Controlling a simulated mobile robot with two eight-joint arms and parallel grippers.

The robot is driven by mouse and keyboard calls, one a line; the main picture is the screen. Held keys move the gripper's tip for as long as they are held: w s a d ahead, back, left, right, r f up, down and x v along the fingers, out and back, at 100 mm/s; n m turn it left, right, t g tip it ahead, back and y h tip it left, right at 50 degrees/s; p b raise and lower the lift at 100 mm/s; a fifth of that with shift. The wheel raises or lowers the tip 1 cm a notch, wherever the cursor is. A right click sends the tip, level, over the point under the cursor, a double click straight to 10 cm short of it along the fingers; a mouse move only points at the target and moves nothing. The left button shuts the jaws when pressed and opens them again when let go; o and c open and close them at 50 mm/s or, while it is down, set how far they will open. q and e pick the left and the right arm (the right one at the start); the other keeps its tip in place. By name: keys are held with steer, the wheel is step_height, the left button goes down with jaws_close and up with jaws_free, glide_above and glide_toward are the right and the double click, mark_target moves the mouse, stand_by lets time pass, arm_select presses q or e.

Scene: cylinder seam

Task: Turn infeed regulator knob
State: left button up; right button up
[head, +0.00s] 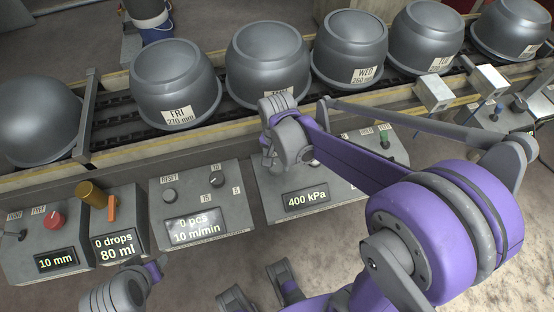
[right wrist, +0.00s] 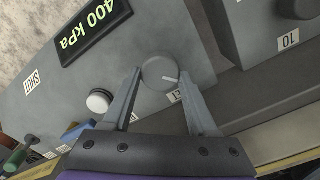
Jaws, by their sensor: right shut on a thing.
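The infeed regulator knob (right wrist: 158,69) is a round grey knob with a white pointer line, on the grey panel with the 400 kPa display (head: 307,199). My right gripper (right wrist: 160,82) is shut on it, one finger at each side. In the head view my right wrist and purple arm cover the knob. The display also shows in the right wrist view (right wrist: 96,31), reading 400 kPa. Small labels beside the knob are partly covered by the fingers. Part of my left arm shows at the lower left of the head view; its jaws cannot be made out.
A white round button (right wrist: 99,101) and a green-handled switch (right wrist: 16,158) sit on the same panel. To its left stand the panel with the 10 m/min display (head: 194,229) and the 80 ml box (head: 117,246). Large grey pots (head: 175,80) line the conveyor behind.

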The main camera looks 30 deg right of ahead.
mark_target(277, 164)
stand_by(0.4)
steer(key=o, duration=1.4)
step_height(277, 164, up, 11)
steer(key=shift+f+p, duration=0.1)
steer(key=shift+p, duration=0.75)
